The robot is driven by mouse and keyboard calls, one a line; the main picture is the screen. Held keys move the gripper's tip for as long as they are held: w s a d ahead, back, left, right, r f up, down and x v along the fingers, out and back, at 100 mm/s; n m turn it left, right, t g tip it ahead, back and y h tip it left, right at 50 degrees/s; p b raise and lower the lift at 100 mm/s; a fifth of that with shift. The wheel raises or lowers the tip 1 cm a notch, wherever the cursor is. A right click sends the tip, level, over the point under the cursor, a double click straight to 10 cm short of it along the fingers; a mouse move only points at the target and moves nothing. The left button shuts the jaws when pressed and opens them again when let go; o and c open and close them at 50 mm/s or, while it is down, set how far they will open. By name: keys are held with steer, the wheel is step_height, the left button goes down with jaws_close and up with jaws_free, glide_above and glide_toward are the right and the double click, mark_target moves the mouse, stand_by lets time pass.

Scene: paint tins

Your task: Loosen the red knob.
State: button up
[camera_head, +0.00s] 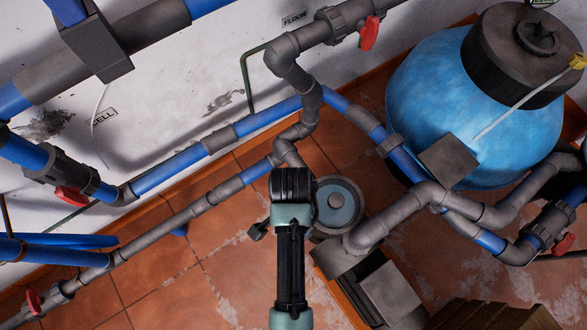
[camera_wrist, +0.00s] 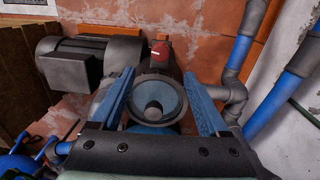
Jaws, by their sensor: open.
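A small red knob (camera_wrist: 160,50) shows at the top middle of the wrist view, just beyond a round, clear-lidded pump strainer (camera_wrist: 155,103). Its lower part is hidden by the strainer, and I cannot find it in the head view. My gripper (camera_wrist: 160,73) is open, with its two blue fingers on either side of the strainer in the picture. Nothing is between them that I can see held. The knob appears beyond the fingertips, apart from them. In the head view my arm hides the fingers; the strainer (camera_head: 337,203) shows to its right.
Red valve handles (camera_head: 369,33) sit on several pipes. A grey pump motor (camera_wrist: 88,65) lies left of the strainer in the wrist view. A grey pipe (camera_wrist: 232,92) runs close on the right. A large blue tank (camera_head: 430,105) stands at the back right. Tiled floor is open at lower left.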

steer(key=f+b, duration=0.2)
steer(key=f, duration=0.4)
steer(key=f+b, duration=0.3)
steer(key=f, duration=0.3)
steer(key=shift+s+d+f, duration=0.1)
steer(key=shift+d+f, duration=0.1)
jaws_close()
